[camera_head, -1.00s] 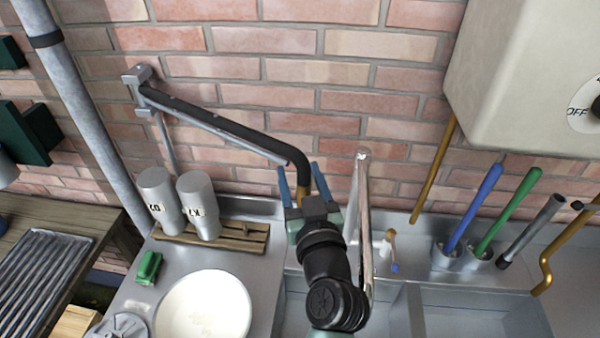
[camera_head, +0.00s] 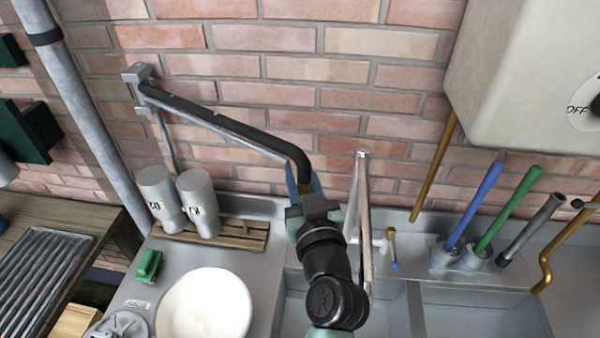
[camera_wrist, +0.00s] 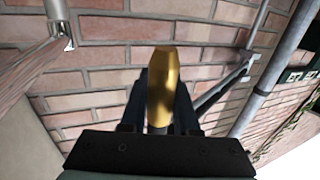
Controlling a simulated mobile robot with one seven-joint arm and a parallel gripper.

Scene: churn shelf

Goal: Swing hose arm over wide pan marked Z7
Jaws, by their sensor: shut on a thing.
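The hose arm (camera_head: 218,124) is a black hose on a grey bar. It runs from a wall bracket at the upper left and bends down at its right end. Its brass tip (camera_wrist: 162,80) stands between my fingers in the wrist view. My gripper (camera_head: 304,188) is shut on this tip in front of the brick wall. A wide white pan (camera_head: 205,305) stands on the metal counter at lower left, below and left of the hose end. No Z7 mark can be read on it.
Two grey canisters (camera_head: 157,195) stand on a wooden rack (camera_head: 235,234). A green block (camera_head: 149,266) lies on the counter. A pale post (camera_head: 362,215) rises right of my gripper. Blue and green handles (camera_head: 507,215) stand at right, below a beige box (camera_head: 530,80). Sink basins (camera_head: 475,315) lie at front right.

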